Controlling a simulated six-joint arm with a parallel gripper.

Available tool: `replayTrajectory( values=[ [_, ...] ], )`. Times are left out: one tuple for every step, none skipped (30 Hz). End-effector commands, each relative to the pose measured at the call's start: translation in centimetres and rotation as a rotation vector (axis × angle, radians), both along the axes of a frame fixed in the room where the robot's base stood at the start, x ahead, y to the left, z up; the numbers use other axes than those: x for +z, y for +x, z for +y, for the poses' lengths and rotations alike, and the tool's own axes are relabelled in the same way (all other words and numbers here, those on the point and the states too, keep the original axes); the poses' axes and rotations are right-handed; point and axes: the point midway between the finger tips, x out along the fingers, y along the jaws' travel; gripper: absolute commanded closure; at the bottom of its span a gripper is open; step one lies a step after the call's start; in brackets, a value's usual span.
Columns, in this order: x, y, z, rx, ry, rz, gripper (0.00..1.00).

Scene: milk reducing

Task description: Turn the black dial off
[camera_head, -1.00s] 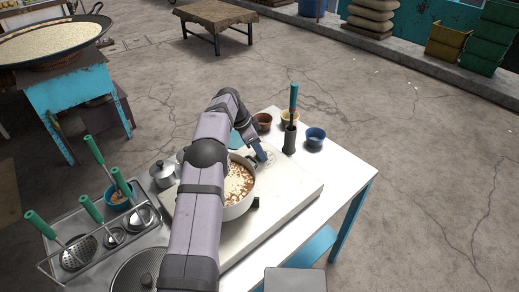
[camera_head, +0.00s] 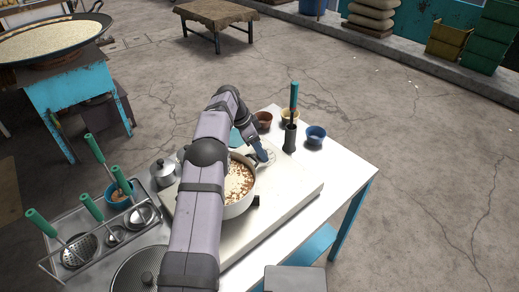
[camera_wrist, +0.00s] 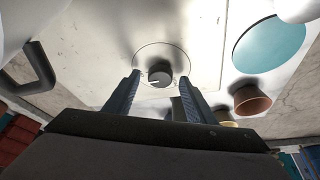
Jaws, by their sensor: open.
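The black dial (camera_wrist: 160,73) sits on a pale round plate on the stove's metal top, with a light pointer mark on its face. My gripper (camera_wrist: 160,80) is open, with its two blue fingers on either side of the dial. Whether the fingers touch it cannot be told. In the head view my gripper (camera_head: 264,155) is low over the stove top (camera_head: 289,184), beside the pot; the dial itself is hard to make out there. The pot (camera_head: 240,206) holds white liquid with brown bits and is partly hidden by my arm.
The pot's dark handle (camera_wrist: 40,66) shows at the left of the wrist view. A black holder with a green-handled tool (camera_head: 291,138), a blue bowl (camera_head: 315,136) and a brown bowl (camera_head: 264,121) stand close by. The table's right side (camera_head: 340,172) is clear.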

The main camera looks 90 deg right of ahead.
Motion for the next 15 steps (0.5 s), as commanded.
replayTrajectory(
  values=[
    [0.3, 0.2, 0.0, 0.001, -0.002, 0.0, 0.5],
    [0.5, 0.3, 0.0, 0.001, -0.003, 0.0, 0.5],
    [0.8, 0.4, 0.0, 0.002, -0.003, 0.0, 0.5],
    [1.1, 0.5, 0.1, 0.002, -0.003, 0.0, 0.5],
    [1.4, 0.7, 0.1, 0.002, -0.003, 0.0, 0.5],
    [1.9, 0.9, 0.2, 0.002, -0.003, 0.0, 0.5],
    [2.3, 1.0, 0.3, 0.003, -0.004, -0.001, 0.5],
    [2.7, 1.2, 0.3, 0.002, -0.004, 0.0, 0.5],
    [3.3, 1.4, 0.4, 0.002, -0.004, 0.0, 0.5],
    [3.6, 1.5, 0.5, 0.002, -0.005, -0.001, 0.5],
    [4.0, 1.6, 0.6, 0.002, -0.004, 0.0, 0.5],
    [4.5, 1.8, 0.6, 0.002, -0.004, 0.0, 0.5],
    [4.9, 2.0, 0.7, 0.002, -0.004, 0.0, 0.5],
    [5.2, 2.1, 0.7, 0.001, -0.003, -0.001, 0.5],
    [5.5, 2.2, 0.8, 0.001, -0.003, -0.001, 0.5]
  ],
)
